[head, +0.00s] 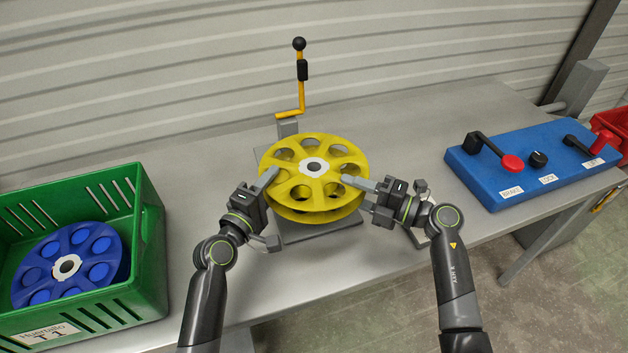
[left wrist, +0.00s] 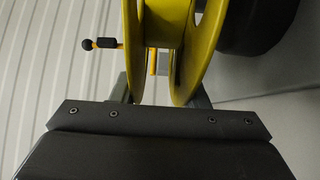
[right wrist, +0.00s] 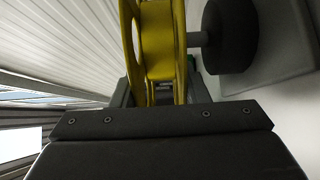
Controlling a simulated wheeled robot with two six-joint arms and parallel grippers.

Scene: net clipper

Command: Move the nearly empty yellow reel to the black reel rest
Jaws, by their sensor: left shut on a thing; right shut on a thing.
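The yellow reel (head: 316,187) lies flat at the middle of the bench in the head view, its hub showing no wound material from above. My left gripper (head: 269,178) is shut on its left rim. My right gripper (head: 351,181) is shut on its right rim. In the wrist views the reel's flanges (left wrist: 207,45) stand between my fingers. A black round block (right wrist: 231,36), possibly the black reel rest, sits below the reel. A grey shaft (right wrist: 196,39) spans the gap between them, so the reel is apart from the block. The head view hides this block.
A grey plate (head: 322,233) lies under the reel. A yellow crank lever (head: 301,88) with black knob stands behind it. A green crate (head: 153,235) with a blue reel (head: 98,264) is at left. A blue control box (head: 520,175) is at right.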

